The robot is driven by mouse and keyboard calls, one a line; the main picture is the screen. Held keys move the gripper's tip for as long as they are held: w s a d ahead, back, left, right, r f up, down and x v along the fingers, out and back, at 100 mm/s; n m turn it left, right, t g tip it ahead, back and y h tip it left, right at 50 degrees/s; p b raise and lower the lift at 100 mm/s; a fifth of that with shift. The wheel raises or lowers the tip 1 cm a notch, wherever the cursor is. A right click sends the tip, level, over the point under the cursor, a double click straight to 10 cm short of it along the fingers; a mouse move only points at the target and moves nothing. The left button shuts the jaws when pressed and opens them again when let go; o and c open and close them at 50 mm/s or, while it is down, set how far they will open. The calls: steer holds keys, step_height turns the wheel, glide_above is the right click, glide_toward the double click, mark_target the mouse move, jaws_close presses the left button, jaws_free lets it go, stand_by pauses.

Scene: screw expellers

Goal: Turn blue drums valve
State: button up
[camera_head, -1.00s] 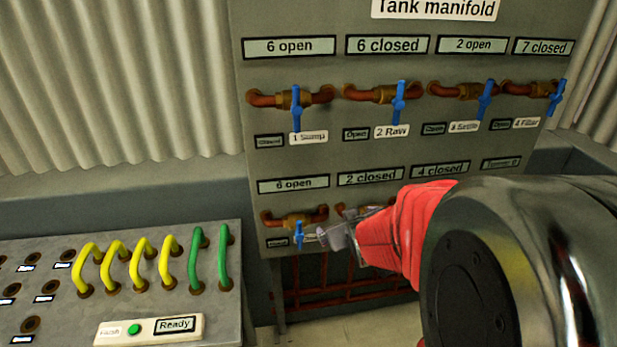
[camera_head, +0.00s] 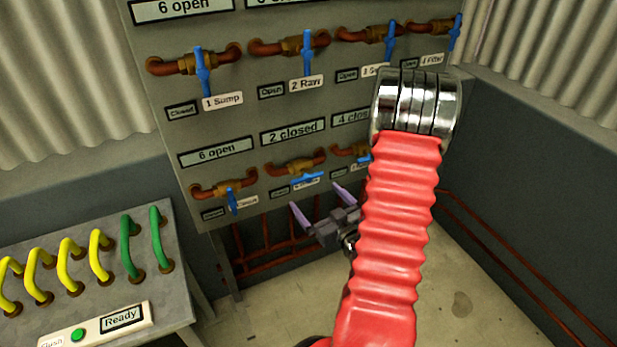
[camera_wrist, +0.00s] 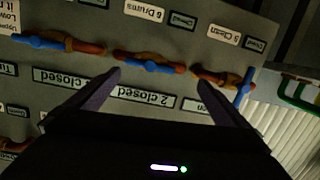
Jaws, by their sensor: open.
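The drums valve (camera_head: 297,168) is second from the left in the panel's lower row, and its blue handle (camera_head: 307,178) lies roughly sideways, along the pipe. In the wrist view, which is upside down, the blue handle (camera_wrist: 150,66) also lies along the pipe, beside the label "6 Drums" (camera_wrist: 143,10). The plate above this valve reads "2 closed" (camera_head: 293,132). My gripper (camera_head: 315,195) is open and empty, just below the valve in the head view. In the wrist view its two fingers (camera_wrist: 159,79) flank the handle's place with a wide gap, apparently not touching it.
The clean valve (camera_head: 225,189), with its blue handle pointing down, is just left. Another lower valve (camera_head: 350,152) is close on the right, partly hidden by my arm. A console (camera_head: 180,265) with yellow and green cables stands at lower left. Open floor (camera_head: 470,285) lies at right.

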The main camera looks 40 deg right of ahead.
mark_target(308, 179)
steer(key=s, duration=0.1)
steer(key=s+m+t, duration=0.1)
steer(key=s, duration=0.1)
steer(key=shift+s+d+f+t+h, duration=0.25)
steer(key=shift+d+f+t+h, duration=0.05)
steer(key=shift+d+f+h, duration=0.1)
steer(key=shift+w, duration=0.1)
steer(key=x, duration=1.3)
steer(key=shift+w+d, duration=0.15)
steer(key=shift+w, duration=0.15)
steer(key=shift+c, duration=0.6)
